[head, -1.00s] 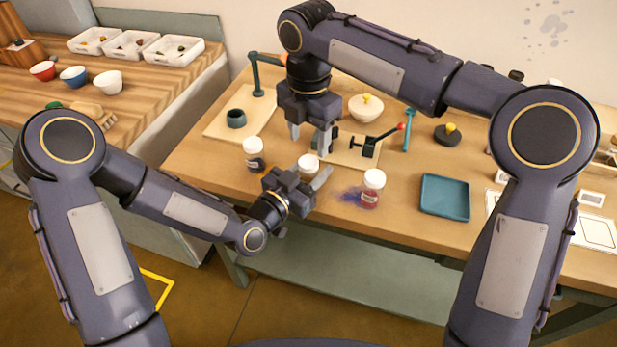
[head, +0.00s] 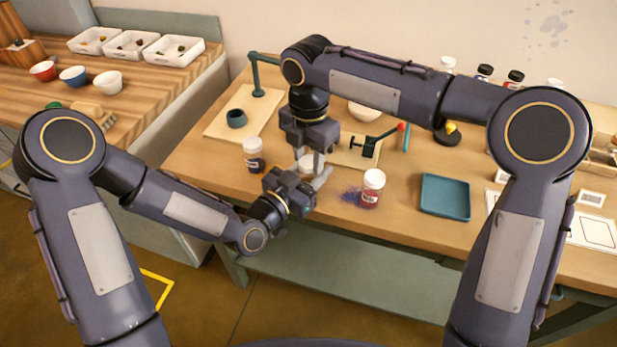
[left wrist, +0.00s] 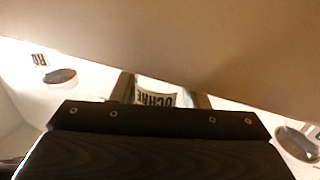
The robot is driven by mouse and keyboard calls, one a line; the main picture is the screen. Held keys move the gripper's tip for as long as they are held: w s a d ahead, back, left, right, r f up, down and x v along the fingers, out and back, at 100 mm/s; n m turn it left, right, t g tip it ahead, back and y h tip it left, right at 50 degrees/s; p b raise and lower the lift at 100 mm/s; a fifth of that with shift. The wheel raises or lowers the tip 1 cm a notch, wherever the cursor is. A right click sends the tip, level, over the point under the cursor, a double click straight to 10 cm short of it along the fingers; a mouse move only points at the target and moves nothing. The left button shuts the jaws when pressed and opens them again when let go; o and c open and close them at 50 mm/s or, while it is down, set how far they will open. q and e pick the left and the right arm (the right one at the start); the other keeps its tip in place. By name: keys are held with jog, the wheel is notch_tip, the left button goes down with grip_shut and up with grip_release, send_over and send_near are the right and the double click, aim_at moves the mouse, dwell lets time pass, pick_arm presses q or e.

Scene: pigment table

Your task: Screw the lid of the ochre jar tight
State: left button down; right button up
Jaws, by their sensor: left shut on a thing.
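The ochre jar shows its white lid (head: 306,161) in the head view, while its body is hidden behind my left gripper. In the left wrist view the ochre jar's label (left wrist: 155,98) reads OCHRE upside down between the fingers. My left gripper (head: 313,180) is shut on the ochre jar, low over the table. My right gripper (head: 312,160) points down from above, with its fingers at the lid. One right finger shows at the lid's right side and the other is hard to make out, so I cannot tell whether it grips the lid.
A dark jar with a white lid (head: 253,153) stands to the left. A red jar (head: 372,188) stands to the right beside spilled purple powder (head: 350,194). A teal tray (head: 445,195) lies further right. A clamp with a red-tipped lever (head: 370,146) stands behind.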

jog(key=shift+c, duration=1.1)
jog(key=m, duration=0.4)
jog(key=shift+m, duration=0.4)
jog(key=m, duration=1.3)
jog(key=shift+m, duration=0.4)
jog(key=m, duration=0.8)
jog(key=shift+f, duration=0.1)
jog(key=o, duration=1.1)
jog(key=shift+o, duration=0.2)
